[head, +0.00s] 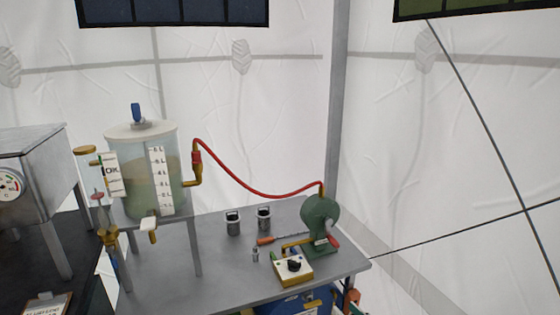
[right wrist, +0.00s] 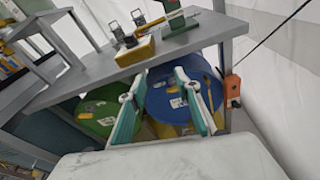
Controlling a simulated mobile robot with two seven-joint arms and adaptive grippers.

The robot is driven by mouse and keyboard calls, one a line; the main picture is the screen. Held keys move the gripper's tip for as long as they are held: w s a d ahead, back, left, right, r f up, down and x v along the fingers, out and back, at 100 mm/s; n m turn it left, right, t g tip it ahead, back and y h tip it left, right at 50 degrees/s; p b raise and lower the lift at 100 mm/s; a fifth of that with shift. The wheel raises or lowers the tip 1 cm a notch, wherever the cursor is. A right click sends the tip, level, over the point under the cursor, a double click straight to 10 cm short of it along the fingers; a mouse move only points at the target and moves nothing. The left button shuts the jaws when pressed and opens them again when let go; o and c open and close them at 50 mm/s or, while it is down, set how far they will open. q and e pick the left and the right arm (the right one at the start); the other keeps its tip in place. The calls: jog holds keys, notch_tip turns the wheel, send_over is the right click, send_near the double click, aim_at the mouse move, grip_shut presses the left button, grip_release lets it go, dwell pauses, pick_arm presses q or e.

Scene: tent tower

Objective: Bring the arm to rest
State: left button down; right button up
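My right gripper (right wrist: 160,78) shows in the right wrist view. Its two teal and pale fingers stand apart with nothing between them. Beyond them, under the grey table (right wrist: 85,78), is a blue drum (right wrist: 165,105); I see no contact with it. In the head view the table (head: 180,288) fills the lower middle, and only a small teal bit at the bottom edge may belong to my right gripper. My left gripper is in neither view.
On the table are a clear tank (head: 140,195), a red hose (head: 245,187), a green pump (head: 318,222), two small metal canisters (head: 233,226) and a yellow switch box (head: 292,270). A green drum (right wrist: 97,115) and an orange box (right wrist: 233,88) are lower down.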

jog(key=s+f+m+g+h, duration=0.1)
jog(key=s+f+m, duration=0.2)
jog(key=s+m, duration=0.6)
jog(key=s+f+m+g+h, duration=0.1)
jog(key=s+f+m, duration=0.3)
jog(key=s+m, duration=0.5)
jog(key=s+f+m+g+h, duration=0.1)
jog(key=s+f+m+g, duration=0.1)
jog(key=s+m, duration=0.7)
jog(key=f+m, duration=0.1)
jog(key=m, duration=0.6)
jog(key=shift+s+f+h, duration=0.3)
jog(key=shift+s+f, duration=0.1)
